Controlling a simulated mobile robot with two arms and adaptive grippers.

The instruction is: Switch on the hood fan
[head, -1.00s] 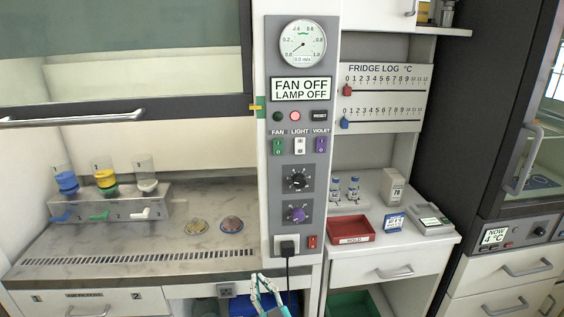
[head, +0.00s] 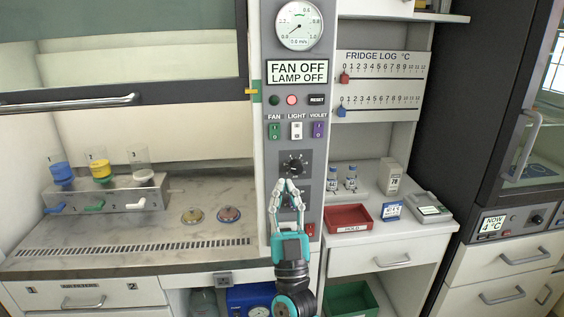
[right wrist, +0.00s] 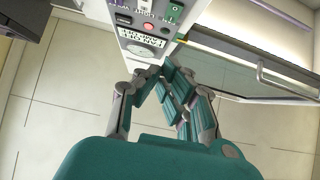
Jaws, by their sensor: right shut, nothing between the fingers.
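The hood's control panel (head: 261,160) stands upright in the middle of the head view. Its display (head: 297,73) reads FAN OFF, LAMP OFF. The green FAN switch (head: 274,131) is at the left of a row with the white LIGHT switch (head: 296,130) and purple VIOLET switch (head: 318,130). My right gripper (head: 287,184) is shut and empty, below the switches, hiding the lower knob and socket area. In the right wrist view the gripper (right wrist: 163,72) points toward the panel, whose display (right wrist: 140,38) appears upside down. My left gripper is not in view.
A dark knob (head: 293,164) sits just above my fingertips. The hood sash (head: 120,101) is raised at left, over a worktop with bottles and dishes. A red tray (head: 349,218) and small bottles stand on the right counter. A tall dark cabinet stands at far right.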

